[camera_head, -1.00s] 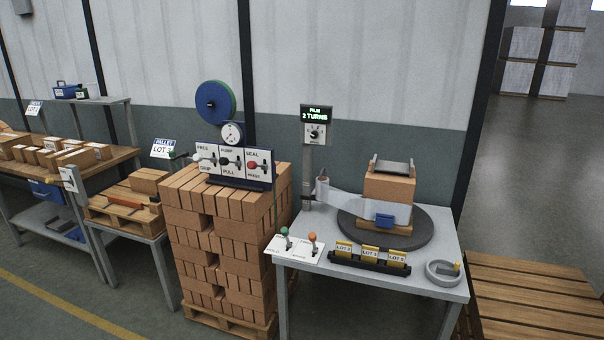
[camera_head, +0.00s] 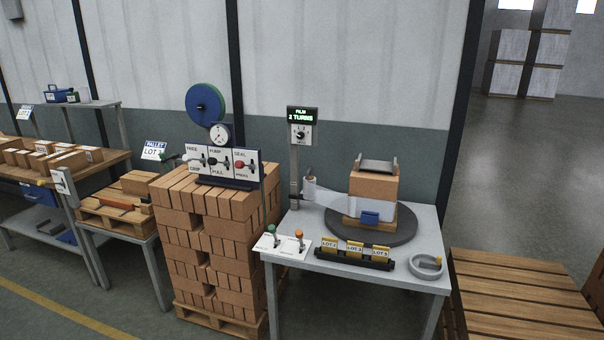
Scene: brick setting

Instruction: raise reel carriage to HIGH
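The film reel (camera_head: 310,186) is a small pale roll on the lower part of a grey mast (camera_head: 294,165) at the back left of the wrapping table. A strip of clear film (camera_head: 329,200) runs from it to a brick stack (camera_head: 373,186) on a dark turntable (camera_head: 397,236). A display (camera_head: 303,114) on the mast reads "FILM 2 TURNS", with a dial panel (camera_head: 301,134) below it. A white panel at the table's front left carries a green-knobbed lever (camera_head: 271,231) and an orange-knobbed lever (camera_head: 299,235). Their labels are too small to read. My gripper is out of view.
A tag rack (camera_head: 354,258) and a grey ring-shaped dish (camera_head: 427,266) sit along the front of the wrapping table (camera_head: 432,232). A tall brick pallet (camera_head: 208,240) with a strapping panel stands left. A wooden platform (camera_head: 520,300) stands right.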

